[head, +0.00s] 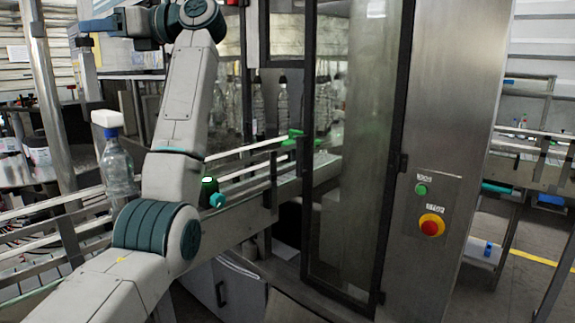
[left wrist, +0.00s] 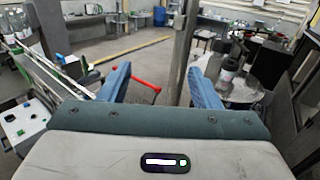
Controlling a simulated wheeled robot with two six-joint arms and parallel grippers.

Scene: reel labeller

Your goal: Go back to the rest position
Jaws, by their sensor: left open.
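My left arm rises from the bottom left of the head view and bends at the top. My left gripper (head: 92,26) is at the upper left there, pointing left, well above the conveyor. My right gripper is in neither view.
A clear bottle (head: 118,170) with a blue cap stands by the conveyor rails (head: 245,152), left of my arm. A steel cabinet (head: 455,90) with a green button (head: 421,189) and a red stop button (head: 431,226) stands right. The glass door (head: 350,150) is beside it.

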